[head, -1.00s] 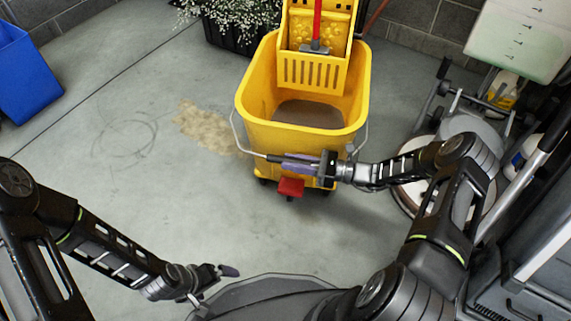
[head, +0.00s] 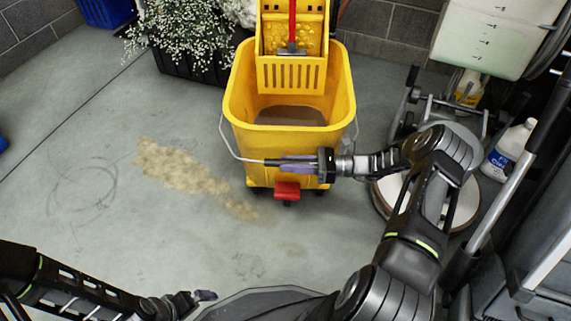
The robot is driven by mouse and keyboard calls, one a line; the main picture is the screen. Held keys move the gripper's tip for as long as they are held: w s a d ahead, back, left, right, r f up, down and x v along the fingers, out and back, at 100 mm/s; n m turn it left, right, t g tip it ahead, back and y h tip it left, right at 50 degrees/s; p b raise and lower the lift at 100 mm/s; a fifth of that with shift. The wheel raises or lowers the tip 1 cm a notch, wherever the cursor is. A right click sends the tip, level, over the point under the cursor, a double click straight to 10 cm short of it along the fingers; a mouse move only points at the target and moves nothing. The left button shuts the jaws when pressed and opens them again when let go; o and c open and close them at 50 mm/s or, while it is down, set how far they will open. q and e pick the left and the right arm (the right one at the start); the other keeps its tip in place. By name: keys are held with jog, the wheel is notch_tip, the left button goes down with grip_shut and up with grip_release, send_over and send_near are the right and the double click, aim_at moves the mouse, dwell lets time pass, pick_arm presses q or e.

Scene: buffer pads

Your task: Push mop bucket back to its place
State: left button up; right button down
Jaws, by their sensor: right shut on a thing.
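The yellow mop bucket (head: 262,139) stands upright on the floor ahead of me in the head view, with a yellow wringer (head: 290,72) at its back and a red pedal (head: 287,191) at its front base. Its wire handle (head: 228,143) hangs down across the front. My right gripper (head: 297,163) is at the bucket's front and is shut on the handle. My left gripper (head: 200,297) is low in the view, away from the bucket; its fingers are small and I cannot tell how they stand.
A planter with white flowers (head: 188,27) stands behind left of the bucket. A floor machine (head: 463,205) and a white jug (head: 508,150) stand at the right. A beige stain (head: 185,172) marks the floor.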

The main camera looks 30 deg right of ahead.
jog(key=shift+w+d, duration=0.25)
jog(key=shift+d, duration=0.05)
jog(key=c, duration=1.5)
grip_release()
jog(key=shift+o, duration=1.2)
jog(key=shift+s, duration=0.1)
jog(key=shift+s+d, duration=0.25)
jog(key=shift+d, duration=0.2)
jog(key=v, duration=0.6)
jog(key=shift+s+d, duration=0.2)
jog(key=shift+d, duration=0.1)
jog(key=shift+a, duration=0.1)
